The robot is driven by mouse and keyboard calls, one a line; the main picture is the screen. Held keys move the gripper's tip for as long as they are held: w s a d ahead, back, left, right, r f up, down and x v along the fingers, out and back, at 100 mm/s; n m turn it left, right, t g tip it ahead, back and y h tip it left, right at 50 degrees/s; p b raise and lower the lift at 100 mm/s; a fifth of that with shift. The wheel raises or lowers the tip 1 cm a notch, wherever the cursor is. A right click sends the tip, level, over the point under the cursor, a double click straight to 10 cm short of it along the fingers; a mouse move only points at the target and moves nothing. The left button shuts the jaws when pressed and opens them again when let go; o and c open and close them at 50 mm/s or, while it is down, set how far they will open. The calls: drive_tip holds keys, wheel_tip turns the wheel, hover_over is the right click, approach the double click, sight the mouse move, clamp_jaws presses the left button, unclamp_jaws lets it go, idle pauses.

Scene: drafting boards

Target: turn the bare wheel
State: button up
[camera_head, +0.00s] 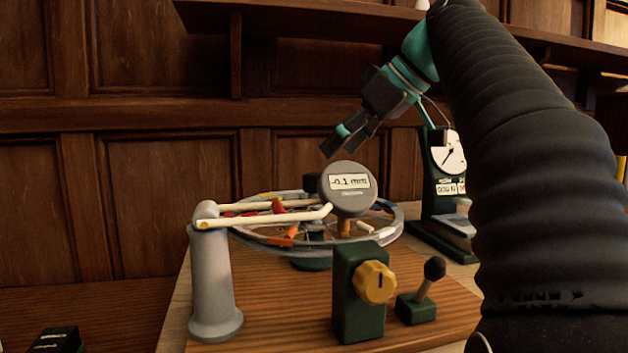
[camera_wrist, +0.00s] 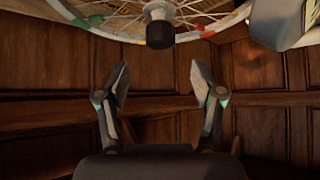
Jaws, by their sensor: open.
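The spoked wheel (camera_head: 262,240) lies flat on its stand on the wooden board, with red, orange and other coloured marks on spokes and rim. It carries no tyre. In the wrist view the wheel (camera_wrist: 106,27) fills the top edge, with a dark round hub end (camera_wrist: 160,35) at its middle. My gripper (camera_head: 340,141) is above the back of the wheel in the head view, apart from it. In the wrist view my gripper (camera_wrist: 158,80) has its two fingers wide apart with nothing between them.
A round gauge (camera_head: 350,190) reading -0.1 mm stands at the wheel's front, by a grey post (camera_head: 212,275) with cream arms. A green box with a yellow knob (camera_head: 374,282) and a black-tipped lever (camera_head: 433,270) sit in front. A green dial instrument (camera_head: 437,190) stands right.

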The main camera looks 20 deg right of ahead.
sight(315, 174)
drive_tip(key=b+x, duration=0.1)
drive_tip(key=x, duration=0.7)
clamp_jaws()
